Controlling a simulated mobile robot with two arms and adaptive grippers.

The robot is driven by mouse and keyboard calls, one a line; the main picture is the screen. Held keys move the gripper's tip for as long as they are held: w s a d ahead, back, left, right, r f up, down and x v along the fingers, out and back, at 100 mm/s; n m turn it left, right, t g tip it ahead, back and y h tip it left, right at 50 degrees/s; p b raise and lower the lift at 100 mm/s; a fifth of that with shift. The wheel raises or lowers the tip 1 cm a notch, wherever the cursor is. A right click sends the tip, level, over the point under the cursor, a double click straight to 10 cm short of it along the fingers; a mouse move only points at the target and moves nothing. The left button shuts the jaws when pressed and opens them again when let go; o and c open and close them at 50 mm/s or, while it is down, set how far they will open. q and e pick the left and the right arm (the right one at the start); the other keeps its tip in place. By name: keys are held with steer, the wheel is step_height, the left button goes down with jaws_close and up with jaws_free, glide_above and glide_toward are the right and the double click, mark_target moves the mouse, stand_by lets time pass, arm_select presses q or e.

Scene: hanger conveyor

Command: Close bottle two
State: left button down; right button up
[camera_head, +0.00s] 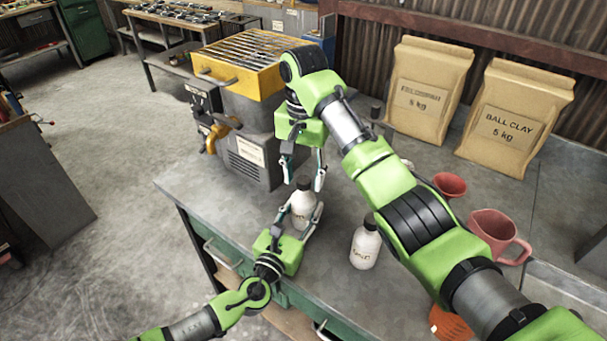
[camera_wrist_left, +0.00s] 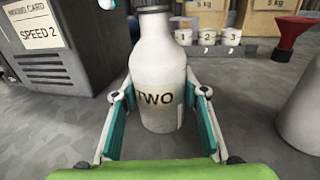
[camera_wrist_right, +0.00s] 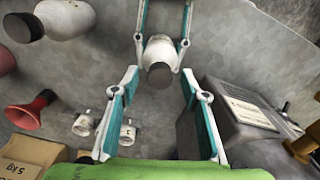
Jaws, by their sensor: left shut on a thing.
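Bottle two (camera_head: 301,210) is a white bottle that stands upright on the grey table, with a black cap (camera_head: 304,183) on its neck. Its label "TWO" faces the left wrist camera (camera_wrist_left: 158,85). I cannot tell how tight the cap is. My left gripper (camera_head: 298,216) is shut on the bottle's body, one finger on each side. My right gripper (camera_head: 303,178) points down over the bottle with its fingers wide apart and nothing between them. In the right wrist view the black cap (camera_wrist_right: 160,76) lies ahead, between the open fingers' directions.
Another white bottle with a black cap (camera_head: 365,246) stands to the right. A red funnel (camera_head: 450,184), a pink mug (camera_head: 500,236) and two clay bags (camera_head: 428,92) are beyond my right arm. A machine with a yellow top (camera_head: 250,62) stands behind left. The table's front left is clear.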

steer(key=shift+r, duration=0.1)
steer(key=shift+w+r, duration=0.1)
steer(key=shift+r, duration=0.6)
step_height(320, 180, up, 10)
steer(key=shift+r, duration=0.2)
arm_select(q)
steer(key=c, duration=1.2)
jaws_free()
steer(key=v, duration=1.2)
